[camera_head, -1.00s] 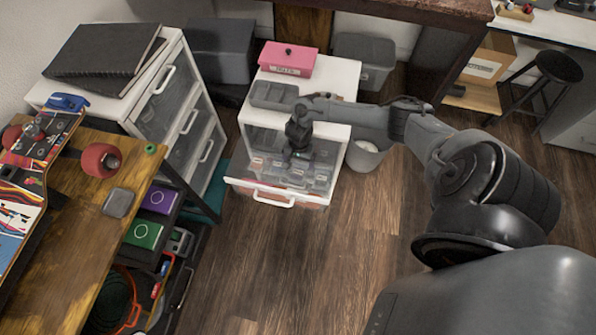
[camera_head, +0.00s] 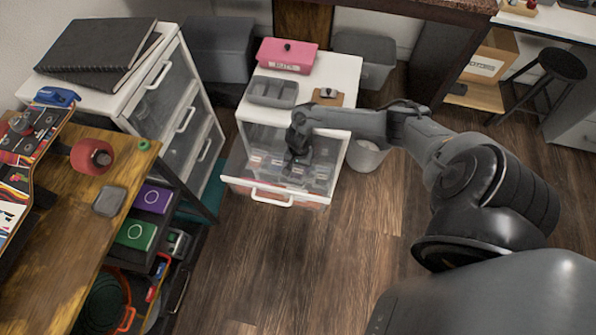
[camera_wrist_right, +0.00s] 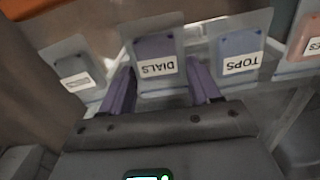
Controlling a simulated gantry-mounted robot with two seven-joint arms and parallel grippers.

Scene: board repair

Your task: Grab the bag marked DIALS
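The bag marked DIALS (camera_wrist_right: 155,58) is a clear bag with a dark purple-grey content and a white label, upside down in the right wrist view. My right gripper (camera_wrist_right: 162,72) is open, with its two purple fingers apart on either side of the lower part of this bag. I cannot tell whether they touch it. In the head view my right gripper (camera_head: 298,158) is over the open drawer (camera_head: 268,192) of the white cabinet, and the bags there are too small to read. My left gripper is not in view.
A bag marked TOPS (camera_wrist_right: 240,52) stands close beside the DIALS bag. Another labelled bag (camera_wrist_right: 75,72) is on the other side, and a reddish bag (camera_wrist_right: 305,38) is at the right edge. A grey tray (camera_head: 272,92) and a pink box (camera_head: 287,54) sit on the cabinet.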

